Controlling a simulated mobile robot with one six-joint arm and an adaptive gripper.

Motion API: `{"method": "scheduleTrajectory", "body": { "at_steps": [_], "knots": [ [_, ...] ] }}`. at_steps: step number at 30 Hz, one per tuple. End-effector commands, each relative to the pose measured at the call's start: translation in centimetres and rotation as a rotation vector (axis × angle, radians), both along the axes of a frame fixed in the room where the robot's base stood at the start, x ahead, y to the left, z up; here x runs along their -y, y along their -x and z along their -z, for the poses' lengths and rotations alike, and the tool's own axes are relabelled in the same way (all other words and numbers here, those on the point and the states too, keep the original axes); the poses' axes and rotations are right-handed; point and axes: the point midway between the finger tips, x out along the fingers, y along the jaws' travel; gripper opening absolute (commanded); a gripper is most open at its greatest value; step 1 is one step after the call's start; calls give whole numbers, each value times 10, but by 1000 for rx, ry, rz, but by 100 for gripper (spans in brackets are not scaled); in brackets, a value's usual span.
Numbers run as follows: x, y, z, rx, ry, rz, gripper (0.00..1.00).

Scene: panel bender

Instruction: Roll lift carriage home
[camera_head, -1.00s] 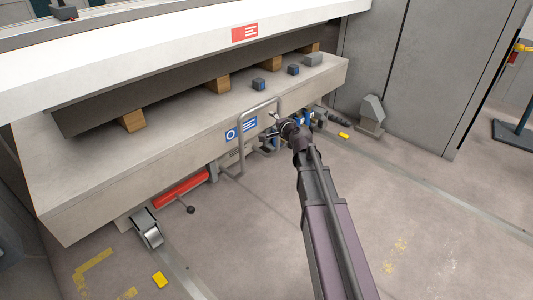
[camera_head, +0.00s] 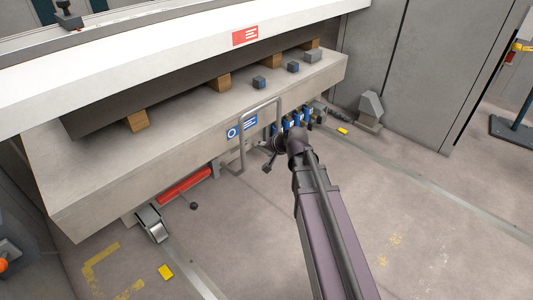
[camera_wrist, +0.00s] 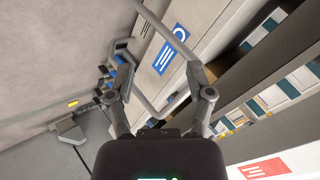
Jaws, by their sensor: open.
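The lift carriage (camera_head: 95,185) is a long pale grey beam with a blue label (camera_head: 241,128). A bent grey tube handle (camera_head: 243,155) stands out from its front and also shows in the wrist view (camera_wrist: 168,28). A roller wheel (camera_head: 152,226) under its left end sits at a floor rail (camera_head: 190,272). My gripper (camera_head: 272,156) is just right of the handle, partly hidden by my wrist. In the wrist view my gripper (camera_wrist: 160,75) is open, with the handle tube crossing ahead of and between its fingers. I cannot tell whether they touch.
A red cylinder (camera_head: 185,186) and a lever with a dark knob (camera_head: 194,206) sit below the beam. Blue fittings (camera_head: 295,118) are behind my wrist. A yellow floor block (camera_head: 166,272) lies beside the left rail. A grey stop (camera_head: 370,110) stands at right. The front floor is open.

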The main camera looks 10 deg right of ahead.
Motion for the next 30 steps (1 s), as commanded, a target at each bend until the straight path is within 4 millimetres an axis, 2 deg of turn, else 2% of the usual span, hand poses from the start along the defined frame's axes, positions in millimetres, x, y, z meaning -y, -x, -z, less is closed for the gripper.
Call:
{"method": "scheduleTrajectory", "body": {
  "at_steps": [3,9,30],
  "knots": [
    [-1,15,-1,-36,48,-38,68],
    [0,29,2,-78,102,-82,68],
    [0,34,4,-94,120,-96,68]
  ]
}}
